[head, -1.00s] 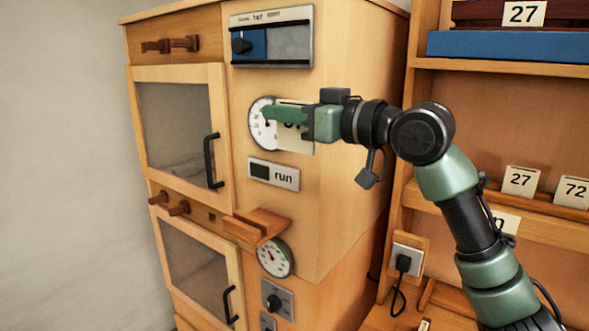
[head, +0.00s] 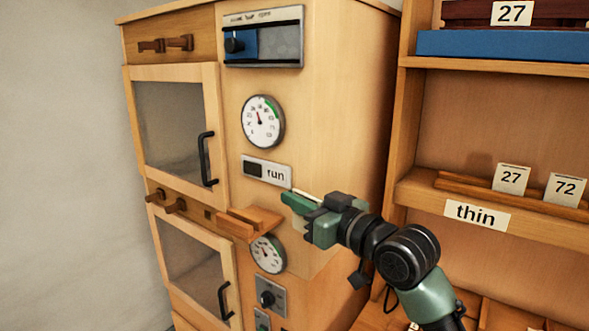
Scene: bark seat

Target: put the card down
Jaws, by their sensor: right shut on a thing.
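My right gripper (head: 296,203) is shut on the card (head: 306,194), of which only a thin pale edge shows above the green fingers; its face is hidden. The gripper is in front of the wooden cabinet, to the right of a small grooved wooden ledge (head: 250,221) and just below the "run" label. The card appears apart from the ledge, though the depth between them is hard to tell. My left gripper is not in view.
The cabinet has an upper gauge (head: 263,122), a "run" plate (head: 267,172), a lower gauge (head: 267,254) and glass doors with black handles (head: 207,159). At right, a shelf rail holds cards "27" (head: 511,178) and "72" (head: 566,189) above a "thin" label (head: 476,214).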

